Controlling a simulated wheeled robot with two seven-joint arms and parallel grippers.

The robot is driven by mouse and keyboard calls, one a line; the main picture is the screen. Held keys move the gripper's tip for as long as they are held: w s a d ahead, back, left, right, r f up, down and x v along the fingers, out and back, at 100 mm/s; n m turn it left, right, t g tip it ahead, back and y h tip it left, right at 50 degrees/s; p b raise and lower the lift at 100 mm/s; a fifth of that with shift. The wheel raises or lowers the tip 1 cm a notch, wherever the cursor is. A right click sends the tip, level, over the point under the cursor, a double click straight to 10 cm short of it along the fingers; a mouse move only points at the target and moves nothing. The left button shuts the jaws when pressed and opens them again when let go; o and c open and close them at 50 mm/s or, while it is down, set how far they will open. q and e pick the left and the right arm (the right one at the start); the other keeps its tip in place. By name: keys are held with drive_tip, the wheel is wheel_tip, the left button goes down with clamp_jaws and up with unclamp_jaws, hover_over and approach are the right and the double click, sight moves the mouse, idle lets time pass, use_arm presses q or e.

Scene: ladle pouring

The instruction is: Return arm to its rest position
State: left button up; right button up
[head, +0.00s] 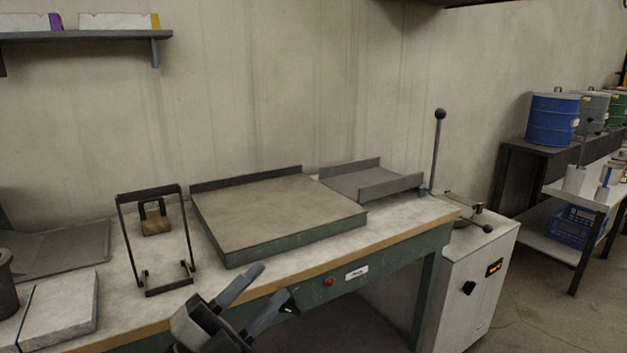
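My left gripper (273,282) is at the bottom centre of the head view, in front of the workbench's front edge. Its two fingers are spread apart with nothing between them. My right gripper is not in view. The workbench (390,238) has a pale top with a wooden edge and a green frame. No ladle can be made out in this view.
A raised flat plate (275,215) sits mid-bench, with a grey tray (365,182) to its right. A black upright frame (121,240) stands at the left. Blue drum (553,120) behind.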

use_arm(q)
drive_tip(key=s+a+f+n+g+y, duration=0.1)
drive_tip(key=s+a+f+n+y, duration=0.1)
drive_tip(key=s+f+n+y, duration=0.2)
drive_tip(key=s+a+f+n+g+y+p, duration=0.1)
drive_tip(key=s+f+n+y, duration=0.4)
drive_tip(key=f+n, duration=0.5)
drive_tip(key=s+a+f+n+g+y+p, duration=0.1)
drive_tip(key=s+f+n+y, duration=0.4)
drive_tip(key=f, duration=0.6)
drive_tip(key=s+a+n+g, duration=0.1)
drive_tip(key=a+n, duration=0.1)
drive_tip(key=shift+s+a+f+g, duration=0.2)
drive_tip(key=shift+a+g, duration=0.1)
